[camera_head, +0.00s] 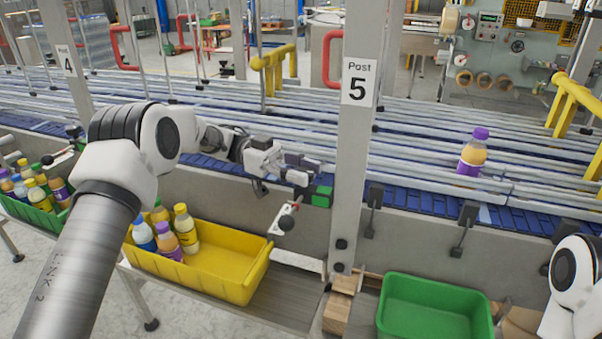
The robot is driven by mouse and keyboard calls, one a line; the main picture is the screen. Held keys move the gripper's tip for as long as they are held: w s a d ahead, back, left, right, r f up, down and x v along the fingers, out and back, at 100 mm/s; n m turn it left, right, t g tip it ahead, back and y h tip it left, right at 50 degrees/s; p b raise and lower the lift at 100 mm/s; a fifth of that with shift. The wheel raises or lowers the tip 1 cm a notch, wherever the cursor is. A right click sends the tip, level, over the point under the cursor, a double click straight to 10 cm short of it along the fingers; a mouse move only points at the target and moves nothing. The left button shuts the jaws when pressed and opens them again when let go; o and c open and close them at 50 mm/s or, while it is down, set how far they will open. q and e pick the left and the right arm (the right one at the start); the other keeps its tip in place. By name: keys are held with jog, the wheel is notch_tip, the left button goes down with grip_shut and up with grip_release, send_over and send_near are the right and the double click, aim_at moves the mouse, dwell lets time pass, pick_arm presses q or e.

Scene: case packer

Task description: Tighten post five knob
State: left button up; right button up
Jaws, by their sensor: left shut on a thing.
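Post five (358,130) is a grey upright with a white sign reading "Post 5", standing at the near edge of the conveyor. My left gripper (306,172) reaches in from the left and is just left of this post, above the near rail. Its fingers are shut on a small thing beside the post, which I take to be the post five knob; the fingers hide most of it. A green block (322,196) sits just below the fingertips. My right gripper is out of view.
A yellow bin (225,275) with several bottles stands below my left arm. An empty green bin (435,310) is right of the post. A purple-capped orange bottle (473,155) stands on the conveyor. Black brackets (468,212) line the near rail.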

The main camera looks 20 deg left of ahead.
aim_at(305, 171)
pick_arm(q)
jog(key=shift+d+f+m+g, duration=0.15)
jog(key=shift+m+g, duration=0.15)
jog(key=shift+g, duration=0.2)
jog(key=o, duration=1.2)
jog(key=shift+c, duration=0.2)
jog(key=shift+d, duration=0.15)
jog(key=shift+r, duration=0.2)
notch_tip(305, 171, up, 10)
jog(key=shift+s+f, duration=0.1)
jog(key=shift+f, duration=0.05)
